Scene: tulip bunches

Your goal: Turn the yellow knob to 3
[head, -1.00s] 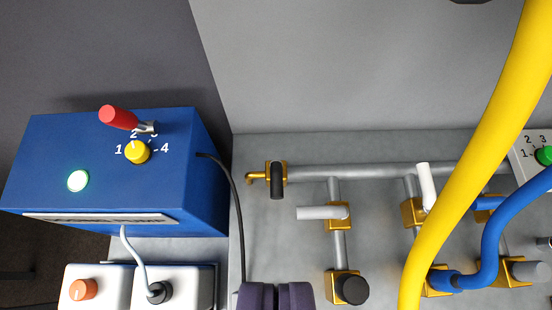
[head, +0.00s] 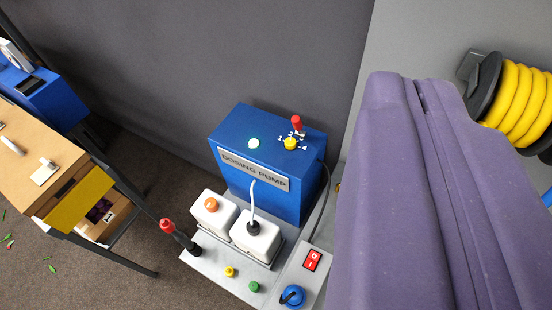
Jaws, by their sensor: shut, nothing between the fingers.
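A lever with a red grip (head: 297,124) rises just behind the knob and covers part of the scale. My gripper (head: 415,84) fills the right side as two purple fingers pressed together. It is shut and empty, well to the right of the knob and apart from it.
Two white canisters (head: 256,238) stand before the pump. A grey panel (head: 235,285) carries yellow and green buttons, a red-topped lever (head: 168,226), a red switch (head: 311,260) and a blue knob. A wooden workbench (head: 30,160) stands left. A yellow hose reel (head: 515,100) hangs right.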

